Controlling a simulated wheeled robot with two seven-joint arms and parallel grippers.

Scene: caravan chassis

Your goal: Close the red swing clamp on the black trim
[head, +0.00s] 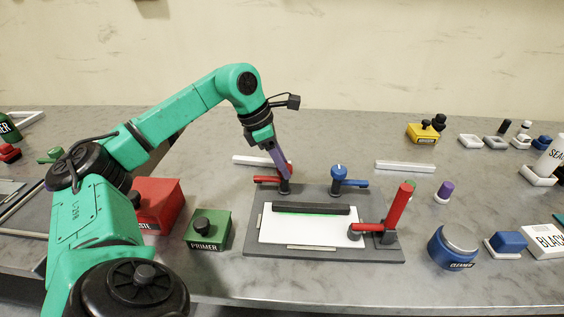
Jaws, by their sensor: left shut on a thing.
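My left gripper (283,176) reaches down from above and is shut on the top of the red swing clamp (265,179) at the back left of the grey fixture plate (385,251). The clamp's red arm points left, away from the black trim (311,209). The fingers hide the clamp's top. The black trim lies along the back part of a white panel (303,230) on the plate, with a thin green strip along its front edge. My right gripper is not in view.
A blue swing clamp (340,178) stands at the plate's back, its arm pointing right. A tall red lever clamp (397,208) stands at the right with its foot at the panel. A green primer box (207,230) and blue cleaner tin (453,246) flank the plate. White strips lie behind.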

